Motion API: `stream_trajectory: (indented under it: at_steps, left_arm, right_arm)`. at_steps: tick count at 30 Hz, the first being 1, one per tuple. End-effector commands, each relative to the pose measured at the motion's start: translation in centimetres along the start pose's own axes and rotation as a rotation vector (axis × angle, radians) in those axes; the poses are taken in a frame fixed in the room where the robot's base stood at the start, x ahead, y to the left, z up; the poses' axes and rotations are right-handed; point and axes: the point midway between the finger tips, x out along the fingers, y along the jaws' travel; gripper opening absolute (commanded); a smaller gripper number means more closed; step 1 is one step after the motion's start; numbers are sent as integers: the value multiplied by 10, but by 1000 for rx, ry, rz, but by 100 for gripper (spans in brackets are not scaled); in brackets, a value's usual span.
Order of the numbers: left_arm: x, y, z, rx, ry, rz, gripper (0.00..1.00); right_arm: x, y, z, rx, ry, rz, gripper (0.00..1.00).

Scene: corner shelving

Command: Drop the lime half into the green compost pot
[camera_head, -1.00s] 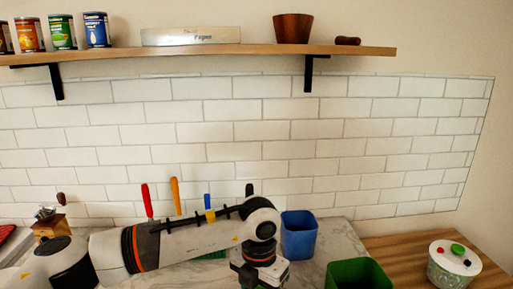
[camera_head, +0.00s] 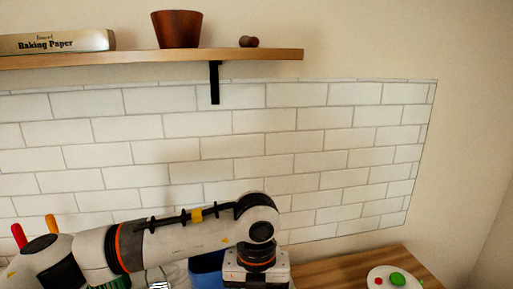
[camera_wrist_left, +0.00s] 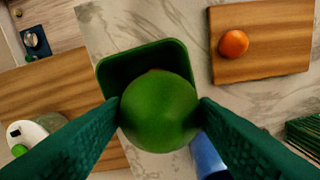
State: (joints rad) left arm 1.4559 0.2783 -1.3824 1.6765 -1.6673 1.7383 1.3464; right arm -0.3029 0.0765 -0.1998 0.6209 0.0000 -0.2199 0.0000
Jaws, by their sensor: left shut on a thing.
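In the left wrist view my left gripper (camera_wrist_left: 159,103) is shut on the lime half (camera_wrist_left: 160,112), which shows as a rounded green skin between the two dark green fingertips. The green compost pot (camera_wrist_left: 112,72) is behind the lime half in this view, and its dark opening is partly covered by it. I cannot tell the height of the lime half above the pot. In the head view only my left arm shows; its fingers, the lime half and the green pot are out of sight. My right gripper is in neither view.
A blue pot (camera_head: 205,272) is partly hidden behind my left arm and also shows in the wrist view (camera_wrist_left: 208,157). An orange fruit (camera_wrist_left: 233,43) lies on a wooden board (camera_wrist_left: 285,50). A wall shelf (camera_head: 270,55) is above.

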Motion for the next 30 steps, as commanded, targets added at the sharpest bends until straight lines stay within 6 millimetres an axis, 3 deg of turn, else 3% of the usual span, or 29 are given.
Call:
stream_trajectory:
  at_steps: [4, 10, 21, 22, 24, 26, 30]
  left_arm:
    - [20, 0, 1, 1, -3, 0, 32]
    - [42, 0, 0, 1, -2, 1, 32]
    - [48, 0, 0, 2, 0, 0, 32]
    - [48, 0, 0, 2, 0, 0, 59]
    - [48, 0, 0, 2, 0, 0, 70]
    - [48, 0, 0, 2, 0, 0, 79]
    - [48, 0, 0, 2, 0, 0, 79]
  right_arm:
    - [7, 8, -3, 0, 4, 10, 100]
    - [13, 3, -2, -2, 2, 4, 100]
    - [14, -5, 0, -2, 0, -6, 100]
    - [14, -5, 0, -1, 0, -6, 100]
    - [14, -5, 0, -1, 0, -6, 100]
    - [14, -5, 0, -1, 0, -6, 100]
    - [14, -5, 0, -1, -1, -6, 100]
